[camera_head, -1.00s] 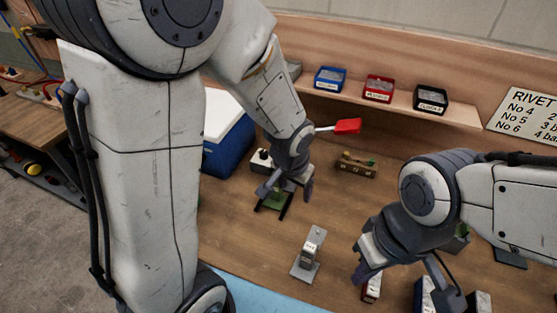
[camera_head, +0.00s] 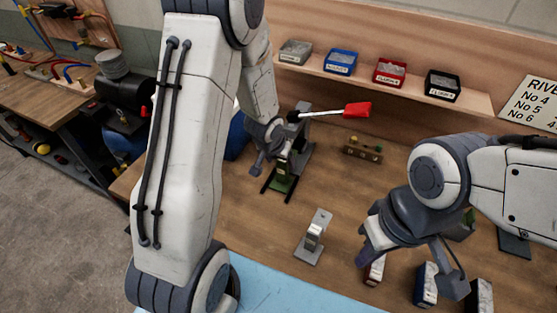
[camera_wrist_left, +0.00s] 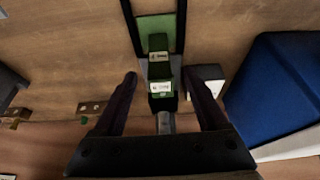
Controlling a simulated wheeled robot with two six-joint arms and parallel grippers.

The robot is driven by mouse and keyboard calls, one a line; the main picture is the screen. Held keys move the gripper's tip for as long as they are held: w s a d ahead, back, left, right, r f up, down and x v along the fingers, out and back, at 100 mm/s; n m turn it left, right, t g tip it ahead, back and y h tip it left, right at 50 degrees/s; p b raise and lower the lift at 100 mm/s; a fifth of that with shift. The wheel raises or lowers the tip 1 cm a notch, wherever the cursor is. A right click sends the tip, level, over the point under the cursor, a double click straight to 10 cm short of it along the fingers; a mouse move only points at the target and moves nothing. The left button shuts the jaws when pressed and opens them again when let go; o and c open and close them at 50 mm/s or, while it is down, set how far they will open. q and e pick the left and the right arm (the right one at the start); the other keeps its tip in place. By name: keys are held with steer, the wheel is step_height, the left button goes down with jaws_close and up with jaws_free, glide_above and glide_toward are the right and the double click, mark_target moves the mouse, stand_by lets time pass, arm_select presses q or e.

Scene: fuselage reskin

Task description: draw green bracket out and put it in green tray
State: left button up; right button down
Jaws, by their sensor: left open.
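A dark green bracket with white labels (camera_wrist_left: 160,78) stands between the spread fingers of my left gripper (camera_wrist_left: 165,95) in the left wrist view. The fingers are apart from its sides. A green plate (camera_wrist_left: 156,29) lies between two dark rails just beyond it. In the head view my left gripper (camera_head: 278,155) is at the holder, and the green plate (camera_head: 283,184) shows between the rails below it. My right gripper (camera_head: 410,268) is low over the table at the right, fingers apart. A green tray cannot be clearly made out.
A grey stand (camera_head: 314,238) is on the table between the grippers. A blue box (camera_wrist_left: 285,90) is beside the left gripper. Labelled blocks (camera_head: 426,284) stand under the right arm. A red-tipped rod (camera_head: 356,110) sticks out. Bins (camera_head: 390,72) line the shelf.

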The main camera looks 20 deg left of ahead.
mark_target(284, 169)
arm_select(q)
steer(key=x, duration=0.7)
steer(key=shift+w+f+b, duration=0.15)
steer(key=shift+f+b, duration=0.15)
steer(key=shift+b, duration=0.1)
jaws_close()
